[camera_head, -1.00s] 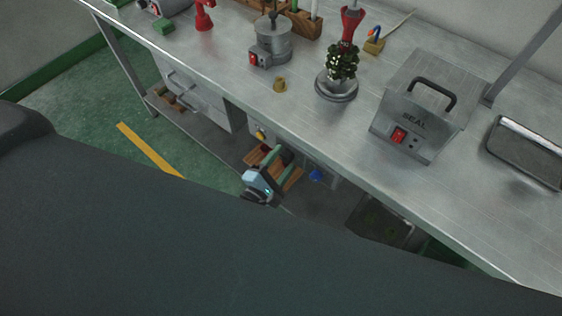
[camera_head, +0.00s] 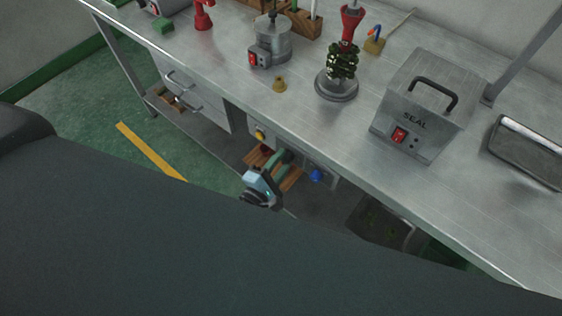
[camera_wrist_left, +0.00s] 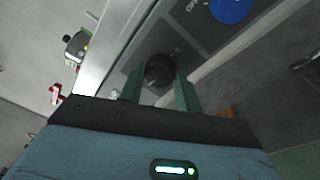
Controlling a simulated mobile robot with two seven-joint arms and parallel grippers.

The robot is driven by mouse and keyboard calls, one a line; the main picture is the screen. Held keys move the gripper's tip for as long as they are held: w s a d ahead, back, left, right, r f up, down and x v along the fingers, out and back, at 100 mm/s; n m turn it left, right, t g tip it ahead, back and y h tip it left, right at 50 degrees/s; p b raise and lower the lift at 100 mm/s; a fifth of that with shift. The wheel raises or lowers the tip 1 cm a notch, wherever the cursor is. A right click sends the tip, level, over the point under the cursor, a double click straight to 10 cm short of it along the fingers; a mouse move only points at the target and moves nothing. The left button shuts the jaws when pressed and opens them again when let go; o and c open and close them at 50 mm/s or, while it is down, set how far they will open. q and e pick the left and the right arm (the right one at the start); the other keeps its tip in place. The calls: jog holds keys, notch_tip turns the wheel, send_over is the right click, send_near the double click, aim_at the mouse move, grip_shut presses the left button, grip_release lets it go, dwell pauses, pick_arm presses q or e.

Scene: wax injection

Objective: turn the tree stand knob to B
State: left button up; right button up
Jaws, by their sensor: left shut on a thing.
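A dark round knob (camera_wrist_left: 160,70) sits on the grey control panel under the bench edge. My left gripper (camera_wrist_left: 160,92) has its two green fingers on either side of this knob and is shut on it. In the head view my left gripper (camera_head: 279,161) reaches the panel (camera_head: 302,167) from below, and its fingers mostly cover the dark knob. The knob's pointer and position letters cannot be read. The tree stand (camera_head: 337,87), with a round grey base and a dark green wax tree (camera_head: 343,63), stands on the bench. My right gripper is not in view.
A blue knob (camera_head: 316,175) is right of the held knob and a yellow knob (camera_head: 260,133) is left of it. The bench edge overhangs the panel. A SEAL box (camera_head: 420,105), a grey pot (camera_head: 272,42) and a small brass piece (camera_head: 280,85) stand on top.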

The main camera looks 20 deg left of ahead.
pick_arm(q)
jog(key=m, duration=0.4)
jog(key=shift+f+m+b, duration=0.1)
jog(key=shift+m+b, duration=0.2)
jog(key=shift+b, duration=0.1)
jog(key=m, duration=0.4)
jog(key=shift+m+t+h, duration=0.3)
jog(key=shift+m+h, duration=0.1)
jog(key=m, duration=0.4)
jog(key=shift+a+h, duration=0.1)
jog(key=shift+h, duration=0.3)
jog(key=m, duration=0.5)
jog(key=shift+h, duration=0.3)
jog(key=m, duration=0.5)
jog(key=shift+a+g+h, duration=0.1)
jog(key=shift+g+h, duration=0.3)
jog(key=m, duration=0.6)
jog(key=m+p, duration=0.1)
jog(key=m, duration=0.2)
jog(key=shift+w+a+m+g+h, duration=0.1)
jog(key=shift+m+g+h, duration=0.2)
jog(key=shift+g, duration=0.1)
jog(key=shift+m, duration=1.9)
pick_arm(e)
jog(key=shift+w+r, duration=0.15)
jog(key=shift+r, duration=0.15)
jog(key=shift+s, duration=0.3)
